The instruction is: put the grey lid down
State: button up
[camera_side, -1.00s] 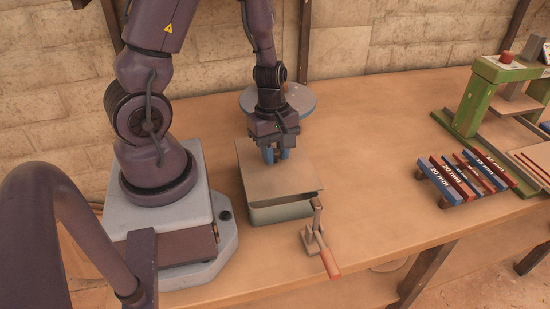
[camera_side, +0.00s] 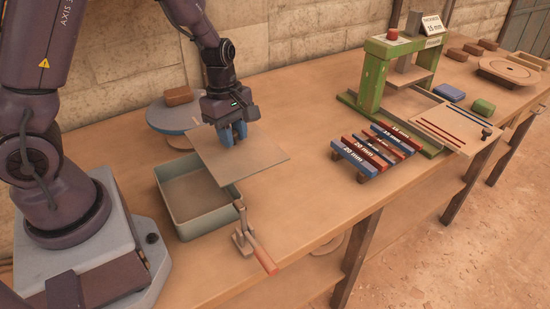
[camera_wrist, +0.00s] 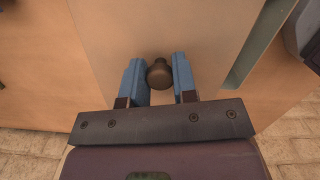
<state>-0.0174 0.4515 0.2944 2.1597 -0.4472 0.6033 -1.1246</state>
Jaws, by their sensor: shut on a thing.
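The grey lid (camera_side: 255,158) is a flat square plate, held in the air up and right of the open grey-green box (camera_side: 212,223). Its left part overlaps the box's right edge in the side view. My gripper (camera_side: 233,138) is above the lid with its blue fingers pointing down. In the wrist view my gripper (camera_wrist: 159,80) has its fingers either side of the lid's dark round knob (camera_wrist: 159,72), shut on it. The lid's plate (camera_wrist: 200,30) fills the middle there, with a strip of the box (camera_wrist: 255,50) at the right. The box's inside looks empty.
A toggle clamp with a red handle (camera_side: 265,258) stands in front of the box. A round blue-grey stand (camera_side: 172,116) with a brown block (camera_side: 179,95) is behind. A rack of red and blue bars (camera_side: 375,150) and a green press (camera_side: 370,80) are right. Bare table lies between lid and rack.

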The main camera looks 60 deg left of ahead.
jog(key=w+a+f, duration=0.1)
jog(key=w+f, duration=0.2)
jog(key=w, duration=0.1)
jog(key=w+a+f, duration=0.1)
jog(key=w+f, duration=0.2)
jog(key=w, duration=0.1)
jog(key=w+f, duration=0.3)
jog(key=w, duration=0.2)
jog(key=shift+a, duration=0.4)
jog(key=shift+w+f, duration=0.15)
jog(key=shift+w, duration=0.05)
jog(key=shift+w+a+f, duration=0.1)
jog(key=shift+w+f, duration=0.1)
jog(key=shift+f, duration=1.55)
jog(key=shift+f, duration=0.15)
jog(key=o, duration=0.9)
jog(key=shift+o, duration=0.2)
